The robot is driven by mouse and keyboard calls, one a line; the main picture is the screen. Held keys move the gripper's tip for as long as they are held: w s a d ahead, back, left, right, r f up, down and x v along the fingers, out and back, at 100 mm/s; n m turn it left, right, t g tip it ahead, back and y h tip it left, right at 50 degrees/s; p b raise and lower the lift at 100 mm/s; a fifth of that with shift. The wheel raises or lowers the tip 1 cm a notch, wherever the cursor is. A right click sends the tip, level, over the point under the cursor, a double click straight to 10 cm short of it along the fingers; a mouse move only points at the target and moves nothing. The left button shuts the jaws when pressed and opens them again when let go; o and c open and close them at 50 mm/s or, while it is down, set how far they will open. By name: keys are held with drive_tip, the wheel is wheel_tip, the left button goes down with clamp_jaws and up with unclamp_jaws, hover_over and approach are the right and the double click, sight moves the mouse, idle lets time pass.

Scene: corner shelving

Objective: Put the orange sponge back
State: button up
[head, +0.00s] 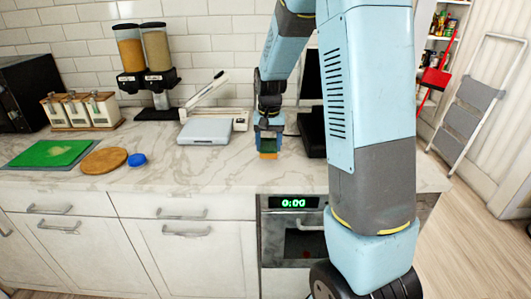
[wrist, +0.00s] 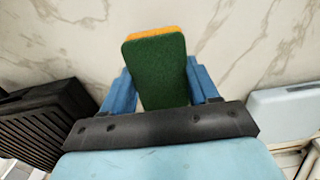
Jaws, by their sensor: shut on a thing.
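The orange sponge (head: 268,155) has a dark green scouring side and shows at the tip of my gripper in the head view. My gripper (head: 268,145) points down over the marble counter, near the middle of it. In the wrist view the sponge (wrist: 157,70) stands between the two blue fingers of my gripper (wrist: 160,85), green side toward the camera, orange edge at the top. The gripper is shut on it. I cannot tell whether the sponge touches the counter.
A white slicer-like device (head: 206,131) stands left of the gripper, and a black appliance (head: 312,132) close on its right. A green cutting board (head: 48,153), round wooden board (head: 104,160) and blue lid (head: 137,160) lie at left. The counter front (head: 215,175) is clear.

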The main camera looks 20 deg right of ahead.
sight(268, 143)
drive_tip(key=shift+w+f, duration=0.25)
drive_tip(key=shift+f, duration=0.35)
wheel_tip(268, 143, down, 3)
drive_tip(key=shift+r, duration=0.2)
drive_tip(key=o, duration=1)
drive_tip(key=shift+r, duration=0.15)
